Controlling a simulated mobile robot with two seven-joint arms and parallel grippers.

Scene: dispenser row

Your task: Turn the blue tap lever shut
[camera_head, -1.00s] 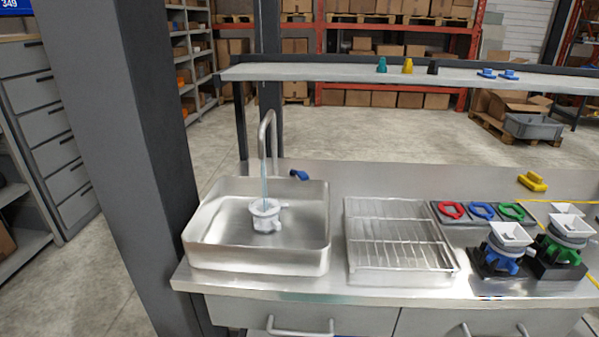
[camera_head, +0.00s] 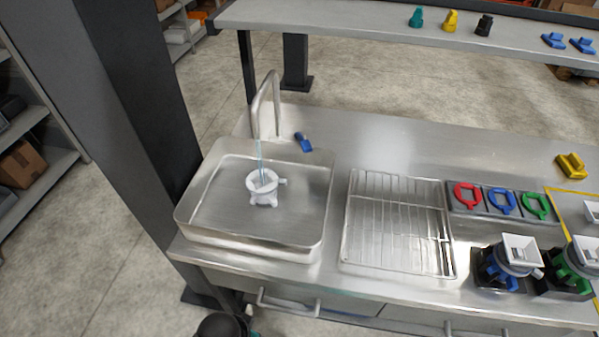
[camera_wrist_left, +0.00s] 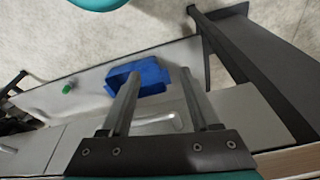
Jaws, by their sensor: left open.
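The blue tap lever (camera_head: 304,143) is to the right of the tap's base, behind the sink's back right corner. The curved metal tap (camera_head: 265,100) arches over the steel sink (camera_head: 195,205). A thin pale-blue stream of water (camera_head: 260,160) runs from it into a white funnel-like part (camera_head: 264,186) in the sink. My left gripper (camera_wrist_left: 160,73) is open in the left wrist view, with nothing visible gripped and a blue bin beyond its fingers. The lever does not show in that view. In the head view only a dark part, likely my arm, shows at the bottom edge.
A wire rack (camera_head: 398,225) stands right of the sink, then red, blue and green rings (camera_head: 502,201) on dark plates. Units with white hoppers (camera_head: 518,252) stand at the front right. A raised shelf (camera_head: 360,28) spans the back. The counter behind the rack is bare.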

